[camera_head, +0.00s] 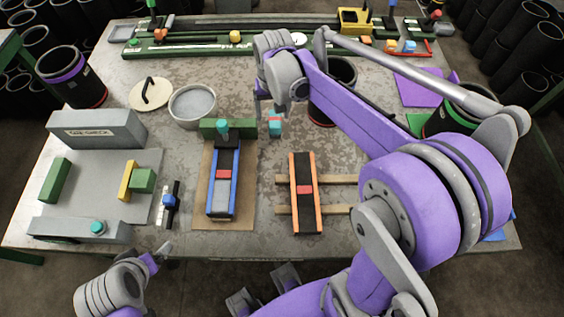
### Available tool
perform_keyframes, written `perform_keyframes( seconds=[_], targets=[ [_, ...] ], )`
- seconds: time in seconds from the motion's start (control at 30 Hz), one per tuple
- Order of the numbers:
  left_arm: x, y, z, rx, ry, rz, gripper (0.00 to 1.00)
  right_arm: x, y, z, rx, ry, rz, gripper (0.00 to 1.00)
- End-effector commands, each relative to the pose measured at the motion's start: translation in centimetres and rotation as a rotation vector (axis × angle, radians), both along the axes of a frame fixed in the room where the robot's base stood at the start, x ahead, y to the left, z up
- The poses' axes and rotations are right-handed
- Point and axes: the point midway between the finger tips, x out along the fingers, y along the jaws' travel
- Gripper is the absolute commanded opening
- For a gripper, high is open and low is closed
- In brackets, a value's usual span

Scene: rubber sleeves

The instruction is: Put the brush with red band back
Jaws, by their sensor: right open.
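A small teal piece with a red band (275,126) stands near the middle of the table, right of a green block; it may be the brush, but it is too small to be sure. My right gripper (270,106) is open, just above or beside this piece; its fingers are partly hidden by my wrist, and I cannot tell whether they touch it. My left gripper (156,257) is low at the table's front edge, apart from the objects; its opening is unclear.
A blue-edged channel (222,193) and an orange-edged channel (305,208), each with a red block, lie in front. A grey bowl (193,105), a lid (150,93) and a black cylinder (72,78) stand back left. Grey fixtures (97,129) fill the left. My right arm covers the right side.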

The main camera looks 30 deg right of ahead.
Motion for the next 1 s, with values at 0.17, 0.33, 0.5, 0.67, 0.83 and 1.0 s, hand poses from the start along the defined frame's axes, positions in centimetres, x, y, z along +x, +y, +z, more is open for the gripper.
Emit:
perform_keyframes(
  seconds=[0.17, 0.33, 0.5, 0.67, 0.83, 1.0],
  targets=[
    [0.0, 0.0, 0.0, 0.0, 0.0, 0.0, 1.0, -5.0, 2.7, 0.8, -0.023, -0.093, 0.116, 0.8],
    [0.0, 0.0, 0.0, 0.0, 0.0, 0.0, 1.0, -9.4, 4.7, 0.5, -0.047, -0.182, 0.222, 0.8],
    [0.0, 0.0, 0.0, 0.0, 0.0, 0.0, 1.0, -13.7, 6.3, -0.8, -0.074, -0.269, 0.324, 0.8],
    [0.0, 0.0, 0.0, 0.0, 0.0, 0.0, 1.0, -16.5, 7.2, -2.2, -0.094, -0.331, 0.395, 0.8],
    [0.0, 0.0, 0.0, 0.0, 0.0, 0.0, 1.0, -17.8, 7.6, -3.1, -0.106, -0.363, 0.431, 0.8],
    [0.0, 0.0, 0.0, 0.0, 0.0, 0.0, 1.0, -17.9, 7.6, -3.2, -0.108, -0.369, 0.437, 0.8]
  ],
)
